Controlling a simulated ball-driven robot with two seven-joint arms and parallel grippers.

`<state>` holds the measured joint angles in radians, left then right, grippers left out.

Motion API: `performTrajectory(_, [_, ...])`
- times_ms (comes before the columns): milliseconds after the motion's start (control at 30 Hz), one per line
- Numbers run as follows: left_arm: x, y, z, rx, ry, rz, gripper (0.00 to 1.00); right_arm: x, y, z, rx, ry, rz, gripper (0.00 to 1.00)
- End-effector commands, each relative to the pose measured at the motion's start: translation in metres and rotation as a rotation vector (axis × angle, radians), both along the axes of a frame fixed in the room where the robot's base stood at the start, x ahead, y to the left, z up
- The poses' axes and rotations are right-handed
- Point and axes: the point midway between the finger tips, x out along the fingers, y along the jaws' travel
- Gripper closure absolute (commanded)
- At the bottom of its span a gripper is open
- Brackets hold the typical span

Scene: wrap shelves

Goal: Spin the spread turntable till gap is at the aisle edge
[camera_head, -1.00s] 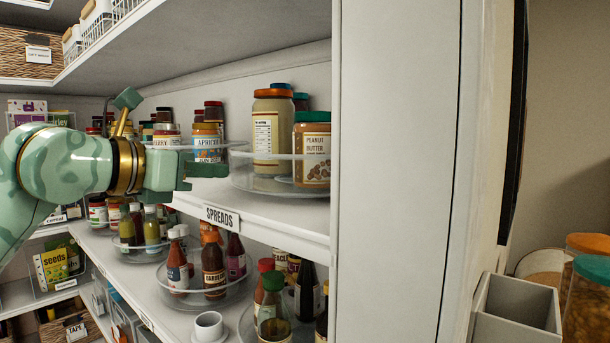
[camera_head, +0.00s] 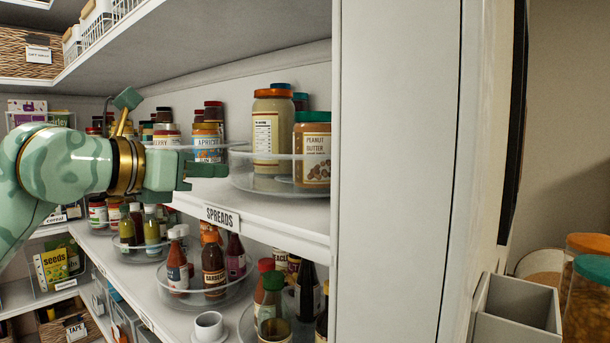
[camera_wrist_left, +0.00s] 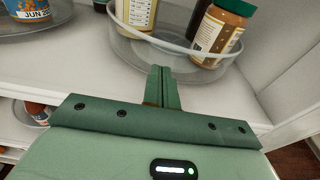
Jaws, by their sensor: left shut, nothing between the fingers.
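The spread turntable (camera_head: 262,184) is a clear round tray with a raised rim, on the shelf above the SPREADS label (camera_head: 221,218). It carries a peanut butter jar (camera_head: 312,160) with a green lid at front right, a taller orange-lidded jar (camera_head: 268,135) behind it, and others at the back. Bare tray shows at its front left. My left gripper (camera_head: 222,170) is shut and empty, its tips by the turntable's left rim. In the left wrist view, the fingers (camera_wrist_left: 163,82) point at the rim (camera_wrist_left: 190,52); contact cannot be told. My right gripper is out of view.
Another turntable with an apricot jar (camera_head: 208,142) stands left, partly behind my gripper. A white upright panel (camera_head: 395,170) closes the shelf's right side. Sauce bottles (camera_head: 214,268) stand on turntables on the shelf below. Bare shelf (camera_head: 290,212) lies in front of the turntable.

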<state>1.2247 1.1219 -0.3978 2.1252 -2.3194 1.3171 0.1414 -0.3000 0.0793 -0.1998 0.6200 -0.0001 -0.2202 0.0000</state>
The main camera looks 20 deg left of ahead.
Motion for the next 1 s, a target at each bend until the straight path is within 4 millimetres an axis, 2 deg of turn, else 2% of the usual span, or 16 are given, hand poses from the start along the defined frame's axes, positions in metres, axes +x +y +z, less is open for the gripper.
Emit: performTrajectory(1000, [0.018,-0.011,0.001,-0.001,0.000,0.000,1.00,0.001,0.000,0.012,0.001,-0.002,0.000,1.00])
